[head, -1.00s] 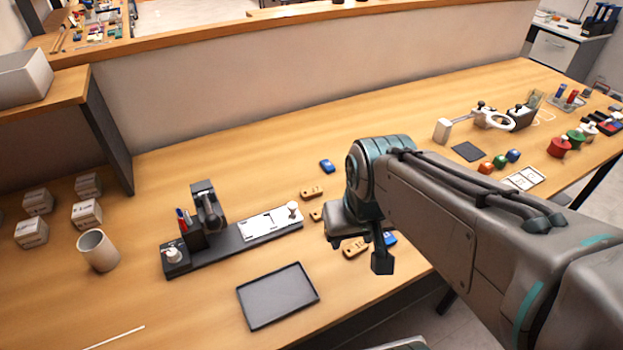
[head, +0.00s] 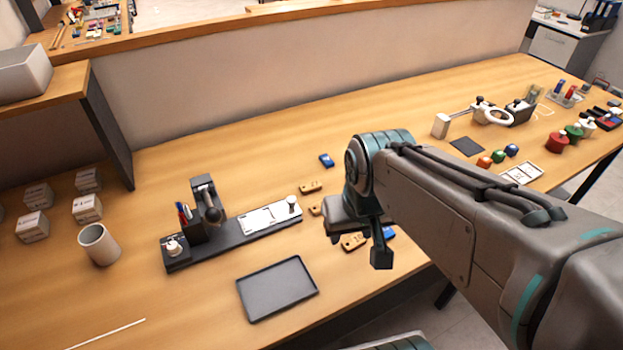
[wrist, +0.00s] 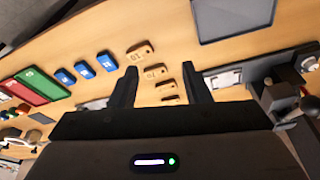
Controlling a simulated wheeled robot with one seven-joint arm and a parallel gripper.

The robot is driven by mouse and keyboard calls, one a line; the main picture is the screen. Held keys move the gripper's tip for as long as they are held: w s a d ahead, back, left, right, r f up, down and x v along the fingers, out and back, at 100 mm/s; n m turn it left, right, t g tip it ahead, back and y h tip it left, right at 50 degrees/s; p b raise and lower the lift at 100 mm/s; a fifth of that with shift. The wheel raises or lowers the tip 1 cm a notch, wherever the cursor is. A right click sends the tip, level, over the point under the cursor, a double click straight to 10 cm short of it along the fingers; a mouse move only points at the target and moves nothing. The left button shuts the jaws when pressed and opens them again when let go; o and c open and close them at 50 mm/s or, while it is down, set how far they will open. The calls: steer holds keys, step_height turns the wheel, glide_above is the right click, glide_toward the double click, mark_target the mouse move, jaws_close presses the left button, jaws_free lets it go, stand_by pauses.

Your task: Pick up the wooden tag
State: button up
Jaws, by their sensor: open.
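Several wooden tags lie on the table near my gripper. In the wrist view wooden tags show at the top (wrist: 139,51), the middle (wrist: 156,71) and lower down (wrist: 166,86), ahead of and between the fingers. My gripper (wrist: 158,78) is open and empty, above the table and apart from the tags.
Blue tags (wrist: 83,69) lie beside the wooden ones, with green (wrist: 38,79) and red (wrist: 20,88) flat pieces further left. A dark tray (head: 277,289) lies at the table's front. The laser marker base (head: 235,234) stands left of the tags.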

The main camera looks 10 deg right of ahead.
steer(key=shift+o, duration=1.1)
steer(key=w+f+n+g+p, duration=0.1)
steer(key=w+n+g+p, duration=0.15)
steer(key=w+n, duration=1.9)
steer(key=shift+g, duration=0.25)
steer(key=f, duration=0.9)
steer(key=f+b, duration=0.1)
steer(key=f, duration=0.4)
steer(key=shift+s, duration=0.35)
steer(key=c, duration=1)
